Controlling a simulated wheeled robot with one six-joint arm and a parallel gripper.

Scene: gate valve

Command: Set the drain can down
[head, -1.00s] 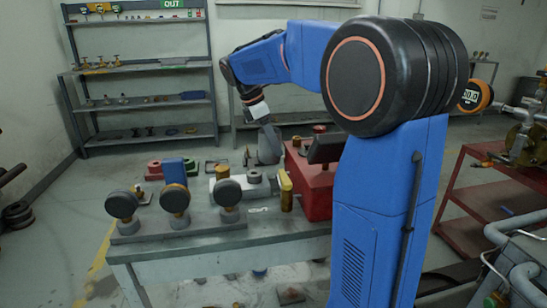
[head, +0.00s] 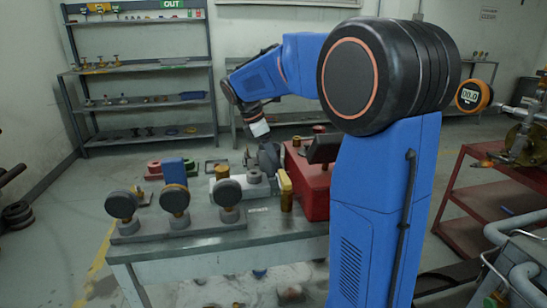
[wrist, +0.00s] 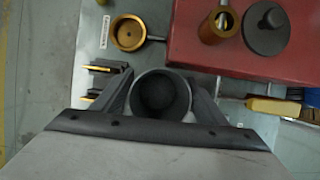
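The drain can (wrist: 161,97) is a dark grey round cup, seen from above into its open mouth in the wrist view. My gripper (wrist: 160,84) has one finger on each side of it and appears shut on it. In the head view the dark can (head: 269,158) shows under my wrist, beside the red box and over the far part of the workbench (head: 210,240). Its bottom is hidden, so I cannot tell whether it touches the bench.
The red box (wrist: 245,48) stands close to the can's right, with brass and dark round parts on top. A brass cup (wrist: 131,33) is nearby on the bench. Several gauges (head: 174,199) stand at the front left. A shelf rack (head: 140,100) is behind.

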